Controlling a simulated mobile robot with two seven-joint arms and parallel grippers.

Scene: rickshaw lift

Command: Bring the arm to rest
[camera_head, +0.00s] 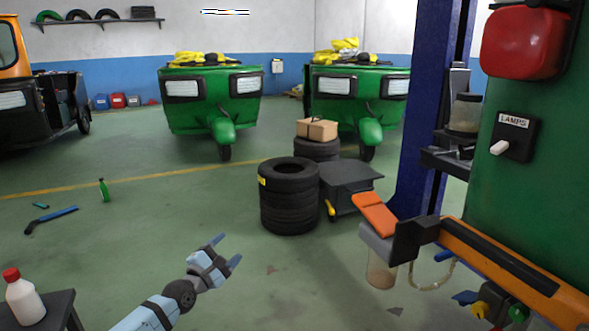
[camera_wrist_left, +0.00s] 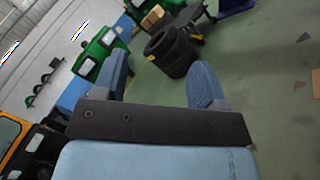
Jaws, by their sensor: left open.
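My left gripper (camera_head: 226,252) is held out over the green floor in the lower middle of the head view. Its two blue fingers are apart with nothing between them. In the left wrist view the open fingers (camera_wrist_left: 160,80) point toward the tyres and green rickshaws. My right gripper is not seen in either view.
A stack of tyres (camera_head: 289,200) and a grey cart (camera_head: 350,184) stand ahead. An orange lift arm (camera_head: 510,268), a blue post (camera_head: 432,110) and a LAMPS switch (camera_head: 513,136) are at right. A white bottle (camera_head: 24,300) stands on a dark stand (camera_head: 62,305) at lower left.

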